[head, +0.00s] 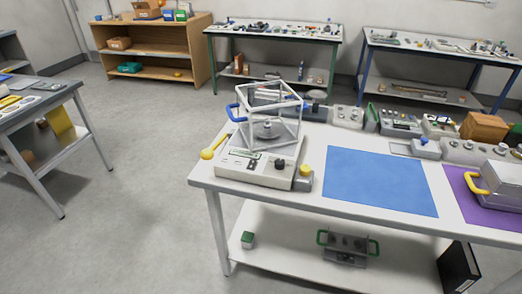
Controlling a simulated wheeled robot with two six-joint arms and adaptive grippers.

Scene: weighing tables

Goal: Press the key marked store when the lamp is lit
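A white balance (258,169) with a clear-framed draft shield (267,118) stands at the left front corner of the white table (315,200). Its front panel has a small display (245,154), small dark keys (250,165) and a black knob (280,164). The key markings are too small to read, so I cannot tell which is store. A small grey box with a yellow top (305,170) stands beside the balance's right side. I cannot make out a lamp or whether one is lit. Neither of my grippers is in view.
A yellow-handled item (213,147) sits at the table's left edge. A blue mat (378,181) lies clear in the middle, with a purple mat (465,190) to its right. Several grey devices (346,116) line the back. The floor (140,190) to the left is open.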

